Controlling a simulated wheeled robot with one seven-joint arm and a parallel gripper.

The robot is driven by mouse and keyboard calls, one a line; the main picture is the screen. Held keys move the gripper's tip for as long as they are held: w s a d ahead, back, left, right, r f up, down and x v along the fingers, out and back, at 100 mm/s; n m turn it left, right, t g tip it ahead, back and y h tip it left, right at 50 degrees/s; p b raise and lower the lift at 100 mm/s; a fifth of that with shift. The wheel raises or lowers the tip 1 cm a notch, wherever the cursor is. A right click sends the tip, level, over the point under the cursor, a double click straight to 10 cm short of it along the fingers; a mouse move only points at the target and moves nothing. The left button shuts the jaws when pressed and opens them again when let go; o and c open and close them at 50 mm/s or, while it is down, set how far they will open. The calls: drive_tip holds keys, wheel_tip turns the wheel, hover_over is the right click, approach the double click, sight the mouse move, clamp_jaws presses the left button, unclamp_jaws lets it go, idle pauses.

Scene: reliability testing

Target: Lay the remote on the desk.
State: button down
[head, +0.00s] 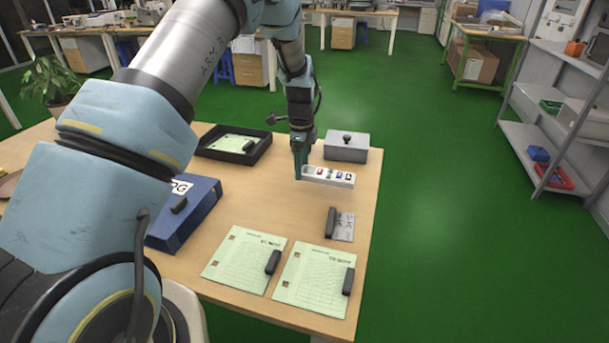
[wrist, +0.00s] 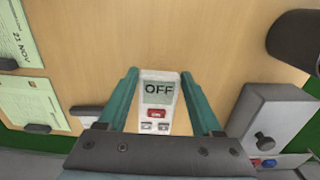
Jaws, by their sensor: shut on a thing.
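The remote (wrist: 157,98) is a white handset with a display reading OFF, a red button and small grey buttons. In the wrist view it lies between the two teal fingers of my gripper (wrist: 158,85), which is shut on it. Bare desk top (wrist: 105,40) shows beyond the remote in the wrist view. I cannot tell how high the remote is above it.
A black tray (head: 233,145), blue binder (head: 190,213), green sheets (head: 245,262) and a small grey card (head: 345,228) lie around. The desk's middle is clear.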

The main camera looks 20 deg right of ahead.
wheel_tip(320, 180, down, 4)
drive_tip(key=shift+f+p, duration=0.15)
drive_tip(key=shift+p, duration=0.4)
drive_tip(key=shift+c, duration=0.2)
unclamp_jaws()
wheel_tip(320, 180, up, 12)
drive_tip(key=b, duration=0.3)
drive_tip(key=shift+a+b, duration=0.1)
drive_tip(key=shift+b, duration=0.2)
